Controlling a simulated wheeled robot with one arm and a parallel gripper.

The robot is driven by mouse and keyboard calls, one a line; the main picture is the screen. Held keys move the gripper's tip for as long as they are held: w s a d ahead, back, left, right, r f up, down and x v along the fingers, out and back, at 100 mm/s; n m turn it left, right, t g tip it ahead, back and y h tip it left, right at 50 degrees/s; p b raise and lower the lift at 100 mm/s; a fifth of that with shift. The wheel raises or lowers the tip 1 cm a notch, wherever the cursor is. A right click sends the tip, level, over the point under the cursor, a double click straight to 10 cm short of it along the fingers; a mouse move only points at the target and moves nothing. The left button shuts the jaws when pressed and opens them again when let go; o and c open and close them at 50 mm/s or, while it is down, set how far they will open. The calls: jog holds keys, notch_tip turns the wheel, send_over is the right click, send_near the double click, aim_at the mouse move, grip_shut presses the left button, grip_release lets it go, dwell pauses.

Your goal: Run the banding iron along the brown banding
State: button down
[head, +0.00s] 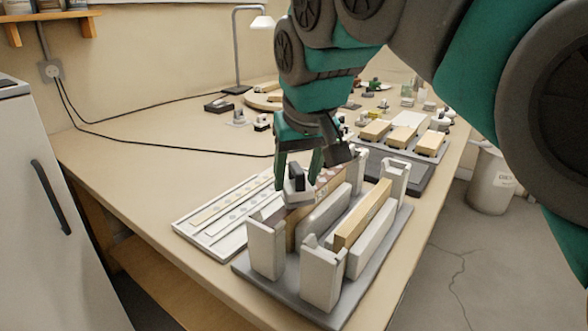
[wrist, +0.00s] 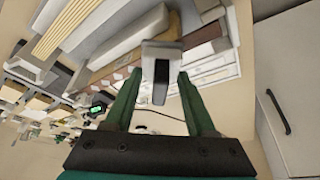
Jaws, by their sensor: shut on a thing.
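The banding iron (head: 297,197) is a small light-grey block with a black handle, and it also shows in the wrist view (wrist: 162,50). My gripper (head: 298,172) is shut on its handle, with one green finger on each side (wrist: 160,78). The iron is over the top edge of the left board in the rack; I cannot tell whether it touches. The brown banding (head: 331,178) runs along that edge, and the iron hides part of it.
The rack's grey base (head: 245,264) carries pale uprights (head: 266,248) and a second, light-wood-edged board (head: 366,213). A white tray of strips (head: 205,226) lies left of it. A dark mat (head: 405,174) and wooden blocks (head: 375,130) are behind.

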jog(key=shift+f, duration=0.5)
jog(key=shift+w, duration=0.1)
